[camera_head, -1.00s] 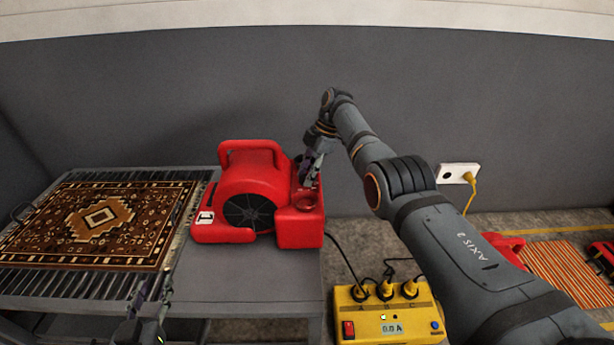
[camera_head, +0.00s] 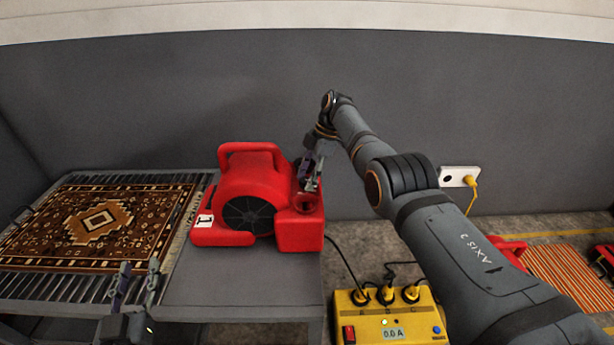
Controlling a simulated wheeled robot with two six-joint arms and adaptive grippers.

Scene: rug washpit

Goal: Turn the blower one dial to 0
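The red blower (camera_head: 252,190) marked 1 stands on the grey table, with its round black intake grille facing me. A red round dial housing (camera_head: 305,202) sits on top of its right part; the dial's setting is too small to read. My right gripper (camera_head: 310,186) points down just above and behind this dial, at the blower's right end. Whether its fingers touch the dial, and how far they are apart, I cannot tell. My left gripper (camera_head: 136,278) is at the table's front edge, its two fingers apart with nothing between them.
A patterned brown rug (camera_head: 98,222) lies on the slatted rack left of the blower. A yellow power box (camera_head: 385,320) with several plugs reads 0.0 A on the floor at right. A wall socket (camera_head: 459,176) holds a yellow plug. An orange striped rug (camera_head: 570,278) lies far right.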

